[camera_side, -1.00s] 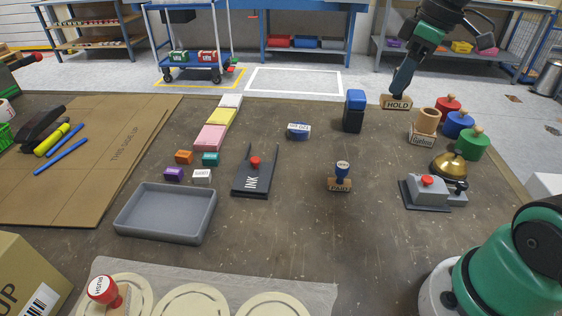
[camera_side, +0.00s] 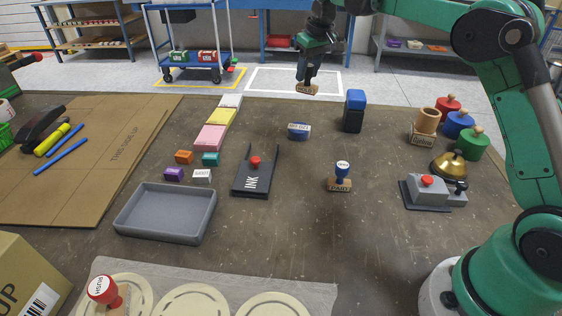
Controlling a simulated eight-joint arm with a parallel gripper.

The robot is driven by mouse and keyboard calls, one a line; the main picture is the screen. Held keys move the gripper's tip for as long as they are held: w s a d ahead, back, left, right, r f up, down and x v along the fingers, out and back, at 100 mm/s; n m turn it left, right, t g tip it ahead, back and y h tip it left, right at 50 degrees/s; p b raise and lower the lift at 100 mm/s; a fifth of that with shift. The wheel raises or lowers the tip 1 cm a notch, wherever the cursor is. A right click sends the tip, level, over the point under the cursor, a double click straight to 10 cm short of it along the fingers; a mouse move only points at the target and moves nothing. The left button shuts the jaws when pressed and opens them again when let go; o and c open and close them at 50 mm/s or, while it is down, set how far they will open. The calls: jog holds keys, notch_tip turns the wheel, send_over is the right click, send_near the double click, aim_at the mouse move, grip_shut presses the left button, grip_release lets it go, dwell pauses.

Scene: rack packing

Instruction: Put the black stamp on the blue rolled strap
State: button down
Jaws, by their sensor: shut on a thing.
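My gripper (camera_side: 306,76) is shut on a stamp with a wooden, lettered base (camera_side: 307,89). Its dark upper part is mostly hidden by the jaws, so I take it as the black stamp. It hangs upright near the far edge of the table. A small blue rounded thing with a white label (camera_side: 298,131), likely the blue rolled strap, lies on the table below the stamp in the picture and slightly left. The stamp and the strap are apart.
A black block with a blue cap (camera_side: 354,111) stands right of the strap. A bell (camera_side: 447,163) and coloured knobbed weights (camera_side: 459,124) stand right.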

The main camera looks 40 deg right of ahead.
jog(key=shift+w+a+f, duration=0.2)
jog(key=shift+w+f, duration=0.5)
jog(key=shift+f, duration=0.2)
send_over(295, 124)
jog(key=s, duration=0.2)
jog(key=x, duration=0.2)
jog(key=s+x, duration=0.1)
jog(key=x, duration=0.4)
jog(key=shift+s+a+f, duration=0.1)
jog(key=shift+s+f, duration=0.2)
jog(key=shift+f, duration=0.3)
jog(key=shift+f, duration=0.2)
jog(key=c, duration=0.5)
grip_release()
jog(key=shift+r, duration=0.1)
